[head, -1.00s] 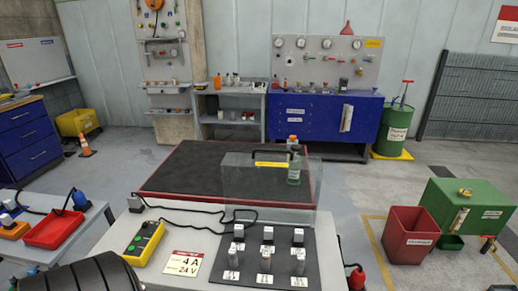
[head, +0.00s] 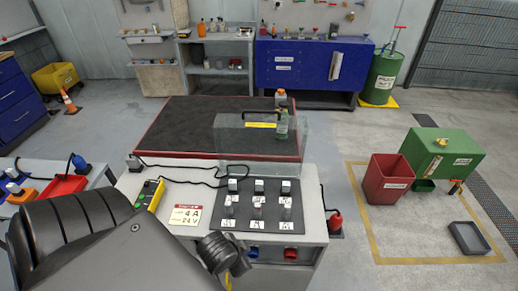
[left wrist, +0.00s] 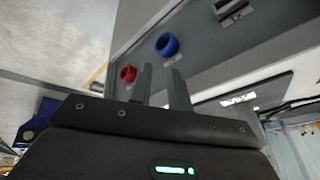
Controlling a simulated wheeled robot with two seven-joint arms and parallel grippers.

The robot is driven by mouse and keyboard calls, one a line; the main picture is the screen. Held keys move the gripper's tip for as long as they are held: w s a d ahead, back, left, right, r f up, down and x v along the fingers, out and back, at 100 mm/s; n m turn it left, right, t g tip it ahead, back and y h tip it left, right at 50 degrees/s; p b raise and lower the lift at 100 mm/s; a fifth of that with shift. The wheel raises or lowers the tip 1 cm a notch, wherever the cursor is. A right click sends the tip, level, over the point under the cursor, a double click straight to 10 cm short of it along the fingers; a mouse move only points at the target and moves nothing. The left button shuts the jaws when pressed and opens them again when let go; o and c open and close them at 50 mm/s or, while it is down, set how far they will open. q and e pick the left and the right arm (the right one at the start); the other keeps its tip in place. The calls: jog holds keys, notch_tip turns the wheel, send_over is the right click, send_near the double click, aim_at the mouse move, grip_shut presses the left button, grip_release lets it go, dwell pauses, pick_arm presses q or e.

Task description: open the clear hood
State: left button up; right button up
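The clear hood (head: 235,147) is a transparent box on the bench, behind the switch panel (head: 236,211). It has a dark handle (head: 262,114) and a yellow label (head: 261,125) along its upper edge. I cannot tell whether its lid is shut. My left arm comes in at the lower left of the head view, in front of the bench and well short of the hood; its fingertips are not clear there. In the left wrist view my left gripper (left wrist: 161,80) has its two fingers apart with nothing between them, near the bench front. My right gripper is not in view.
A green bottle (head: 282,127) stands by the hood on the dark mat (head: 190,123). A yellow control box (head: 149,195) and black cable lie left of the switches. Red (left wrist: 128,73) and blue (left wrist: 167,45) round fittings are on the bench front. Floor at right is partly clear.

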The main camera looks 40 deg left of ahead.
pick_arm(q)
notch_tip(320, 180, up, 6)
jog(key=a, duration=0.1)
jog(key=m+t+y, duration=0.3)
jog(key=m+t, duration=0.8)
send_near(260, 112)
jog(key=shift+g, duration=0.4)
jog(key=p+x, duration=0.1)
jog(key=x, duration=0.1)
jog(key=p+x, duration=0.1)
jog(key=x, duration=0.2)
jog(key=p+x, duration=0.2)
jog(key=shift+w+r, duration=0.25)
jog(key=shift+w, duration=0.15)
jog(key=shift+w+a+f, duration=0.1)
jog(key=shift+w+f, duration=0.05)
jog(key=shift+w, duration=0.35)
jog(key=shift+w+f, duration=0.1)
jog(key=shift+c, duration=0.5)
jog(key=shift+c, duration=1.2)
grip_shut()
